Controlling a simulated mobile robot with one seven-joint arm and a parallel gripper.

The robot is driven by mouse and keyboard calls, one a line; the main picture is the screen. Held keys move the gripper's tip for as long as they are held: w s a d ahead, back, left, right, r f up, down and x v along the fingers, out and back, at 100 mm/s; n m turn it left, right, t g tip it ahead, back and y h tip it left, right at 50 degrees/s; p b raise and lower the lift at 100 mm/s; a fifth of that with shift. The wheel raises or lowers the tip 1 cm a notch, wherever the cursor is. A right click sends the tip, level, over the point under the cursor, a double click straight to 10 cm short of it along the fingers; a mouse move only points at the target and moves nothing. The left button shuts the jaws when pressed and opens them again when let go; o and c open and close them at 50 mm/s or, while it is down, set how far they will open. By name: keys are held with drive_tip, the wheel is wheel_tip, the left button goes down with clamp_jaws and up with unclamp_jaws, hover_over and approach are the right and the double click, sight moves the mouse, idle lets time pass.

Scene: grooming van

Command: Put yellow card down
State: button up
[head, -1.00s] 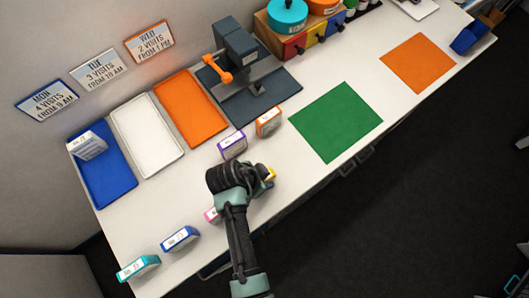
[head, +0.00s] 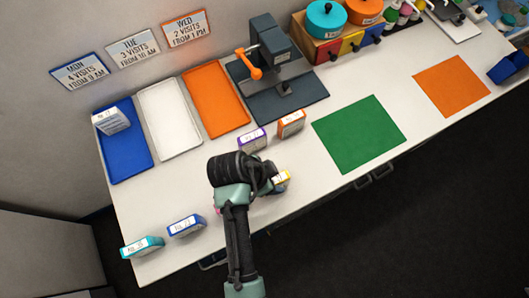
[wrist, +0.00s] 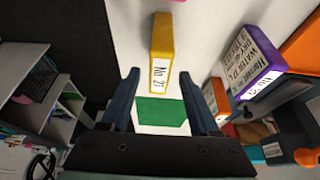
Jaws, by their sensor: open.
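The yellow card (head: 283,181) stands on the white table just right of my gripper (head: 273,184), which partly hides it in the head view. In the wrist view the yellow card (wrist: 162,35) shows its white label. My gripper (wrist: 160,78) is open there, with one finger on each side of the card's lower end and a gap on both sides. The card is not gripped.
A purple card (head: 252,139) and an orange card (head: 291,123) stand behind my gripper. Blue (head: 185,226) and teal (head: 142,246) cards stand front left. Trays, including a blue one (head: 128,158), line the back. A green mat (head: 358,135) lies bare at right.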

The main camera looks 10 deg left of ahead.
drive_tip(key=v, duration=0.6)
drive_tip(key=shift+s+a+r, duration=0.1)
drive_tip(key=shift+r, duration=0.3)
drive_tip(key=w+a+r+n+t+y, duration=0.25)
drive_tip(key=w+r+t, duration=0.45)
drive_tip(key=w+r, duration=0.8)
drive_tip(key=w+d+r+n+t+y, duration=0.1)
drive_tip(key=w+r+t, duration=0.15)
drive_tip(key=r, duration=0.65)
drive_tip(key=w+r+n+t, duration=0.2)
drive_tip(key=r+t, duration=0.1)
drive_tip(key=r, duration=0.6)
drive_tip(key=s+d+r+n+t, duration=0.1)
drive_tip(key=s+r+t, duration=0.3)
drive_tip(key=r, duration=0.6)
drive_tip(key=s+d+r+n+t, duration=0.2)
drive_tip(key=s+r+t, duration=0.2)
drive_tip(key=r, duration=0.7)
drive_tip(key=s+d+r+n+t, duration=0.2)
drive_tip(key=s+r+t, duration=0.2)
drive_tip(key=r, duration=0.7)
drive_tip(key=shift+s+d, duration=0.2)
drive_tip(key=shift+s, duration=0.25)
